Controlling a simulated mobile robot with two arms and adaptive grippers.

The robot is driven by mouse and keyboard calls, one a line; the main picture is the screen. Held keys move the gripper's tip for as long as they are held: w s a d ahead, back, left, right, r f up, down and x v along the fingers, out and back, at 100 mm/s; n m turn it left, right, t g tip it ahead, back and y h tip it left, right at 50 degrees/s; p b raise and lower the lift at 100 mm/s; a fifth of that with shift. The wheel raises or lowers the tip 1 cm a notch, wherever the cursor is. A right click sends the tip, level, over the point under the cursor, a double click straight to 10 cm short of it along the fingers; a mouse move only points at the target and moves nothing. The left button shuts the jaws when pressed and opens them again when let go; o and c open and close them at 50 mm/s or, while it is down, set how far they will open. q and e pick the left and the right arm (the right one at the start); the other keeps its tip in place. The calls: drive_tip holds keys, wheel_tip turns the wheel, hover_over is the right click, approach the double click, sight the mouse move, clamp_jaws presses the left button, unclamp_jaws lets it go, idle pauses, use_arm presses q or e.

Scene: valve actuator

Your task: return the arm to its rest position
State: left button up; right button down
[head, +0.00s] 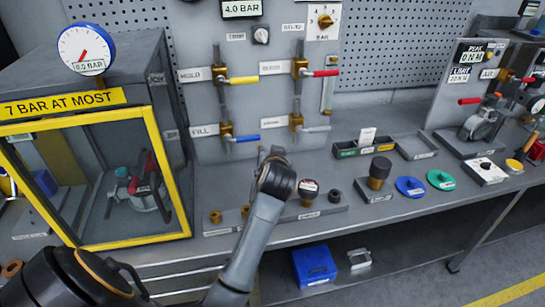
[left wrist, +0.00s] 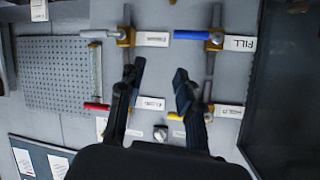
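My left arm comes in from the lower left, and its dark wrist (head: 276,177) is in front of the valve panel (head: 215,100) in the head view. The left gripper (head: 270,152) is mostly hidden behind that wrist. In the left wrist view its two black fingers (left wrist: 159,78) are spread apart with nothing between them. They point at the panel, which appears upside down there. The blue lever (left wrist: 190,35) and yellow lever (left wrist: 178,114) are near the right finger, and the red lever (left wrist: 97,107) is left of the left finger. My right gripper is not in view.
A yellow-framed cabinet (head: 182,180) with a gauge (head: 87,50) stands at the left. The bench (head: 400,215) holds a strip of small fittings (head: 325,200), trays (head: 415,146) and blue and green discs (head: 440,180). A blue bin (head: 314,265) is on the lower shelf.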

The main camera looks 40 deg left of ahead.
use_arm(q)
drive_tip(key=shift+s+d+f, duration=0.2)
drive_tip(key=shift+f, duration=0.05)
idle(0.4)
drive_tip(key=s+d+f+m+g+h, duration=0.25)
drive_tip(key=s+d+f, duration=0.35)
drive_tip(key=s, duration=0.5)
drive_tip(key=s+d+f+m+g+h, duration=0.25)
drive_tip(key=s+d+f, duration=0.35)
drive_tip(key=s, duration=0.4)
drive_tip(key=s+d+f+m+g+h, duration=0.25)
drive_tip(key=s+d+f, duration=0.35)
drive_tip(key=s, duration=0.5)
wheel_tip(320, 180, down, 30)
drive_tip(key=s+b, duration=0.1)
drive_tip(key=b, duration=0.4)
drive_tip(key=s+a+f+g+b, duration=0.2)
drive_tip(key=s+a+f+b, duration=0.1)
drive_tip(key=s+f, duration=1.3)
wheel_tip(320, 180, down, 4)
drive_tip(key=shift+s+r+h, duration=0.15)
drive_tip(key=shift+s+h, duration=0.2)
drive_tip(key=shift+s, duration=0.05)
